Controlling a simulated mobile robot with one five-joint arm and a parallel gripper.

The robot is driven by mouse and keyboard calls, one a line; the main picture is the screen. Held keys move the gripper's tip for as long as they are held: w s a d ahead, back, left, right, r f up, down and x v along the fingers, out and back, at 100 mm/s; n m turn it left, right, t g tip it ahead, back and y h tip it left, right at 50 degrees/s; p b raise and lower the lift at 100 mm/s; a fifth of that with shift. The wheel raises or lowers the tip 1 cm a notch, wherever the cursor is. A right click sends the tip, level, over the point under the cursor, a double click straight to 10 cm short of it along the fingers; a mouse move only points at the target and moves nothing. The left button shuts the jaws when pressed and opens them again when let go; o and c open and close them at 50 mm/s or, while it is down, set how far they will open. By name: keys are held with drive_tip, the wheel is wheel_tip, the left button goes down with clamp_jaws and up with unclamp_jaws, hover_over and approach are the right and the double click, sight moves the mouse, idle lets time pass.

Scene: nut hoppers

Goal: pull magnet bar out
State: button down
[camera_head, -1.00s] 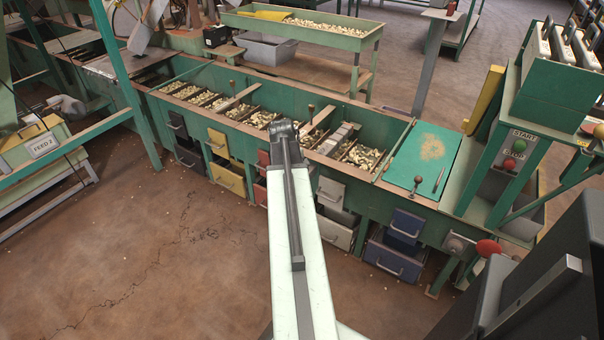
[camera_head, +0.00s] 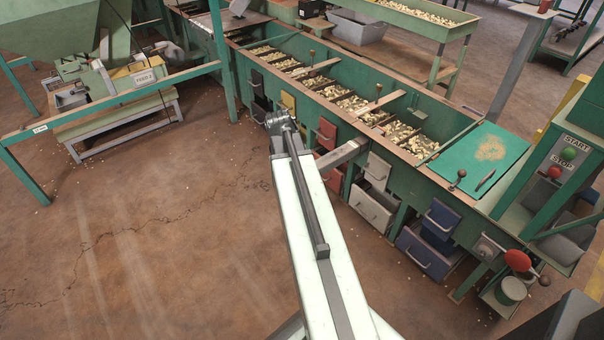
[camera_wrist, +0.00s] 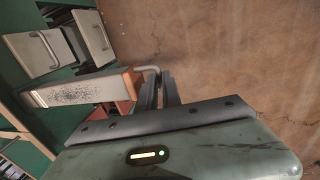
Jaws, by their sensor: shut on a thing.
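The magnet bar (camera_wrist: 75,92) is a long grey bar with dark specks along its face, an orange end block (camera_wrist: 130,84) and a bent grey handle. My gripper (camera_wrist: 158,80) is shut on that handle in the wrist view. In the head view the bar (camera_head: 345,152) sticks out in front of the green hopper bench, just below its top rail. I cannot tell whether its far end is clear of the bench wall. The fingers are hidden behind my arm in the head view.
The green bench (camera_head: 445,195) holds several nut-filled compartments, with drawers on its front, including white (camera_head: 372,207) and blue (camera_head: 430,238) ones. A START/STOP post (camera_head: 565,155) stands right. Feeder stand (camera_head: 120,105) is at left. Brown floor (camera_head: 180,240) in front is open.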

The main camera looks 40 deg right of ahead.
drive_tip(key=shift+a, duration=0.15)
drive_tip(key=c, duration=1.8)
unclamp_jaws()
wheel_tip(320, 180, up, 8)
drive_tip(key=a+p, duration=0.1)
drive_tip(key=p, duration=0.6)
drive_tip(key=shift+a+f+p, duration=0.15)
drive_tip(key=shift+f+p, duration=0.05)
drive_tip(key=shift+p, duration=0.15)
